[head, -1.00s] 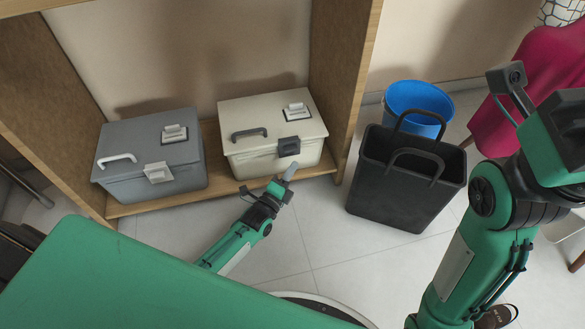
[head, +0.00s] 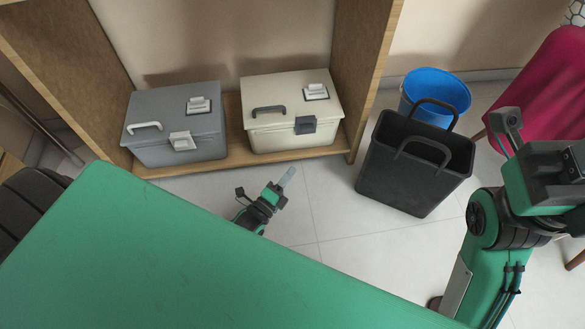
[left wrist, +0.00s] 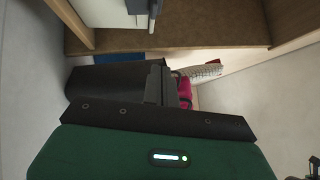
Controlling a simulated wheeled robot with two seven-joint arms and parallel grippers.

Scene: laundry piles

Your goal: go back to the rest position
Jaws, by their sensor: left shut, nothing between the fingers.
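My left gripper (head: 287,178) is low in the head view, over the light tiled floor in front of the shelf. Its fingers are together with nothing between them. In the left wrist view its dark fingers (left wrist: 160,85) show shut at the middle. Most of the left arm is hidden behind the large green surface in the foreground. My right arm (head: 490,255) stands bent at the right edge of the head view; its fingertips are not in sight.
A grey lidded box (head: 175,125) and a cream lidded box (head: 292,112) sit on the wooden shelf (head: 230,158). A black open basket (head: 410,170) and a blue bin (head: 436,92) stand on the floor at the right. A magenta chair (head: 550,80) is behind my right arm.

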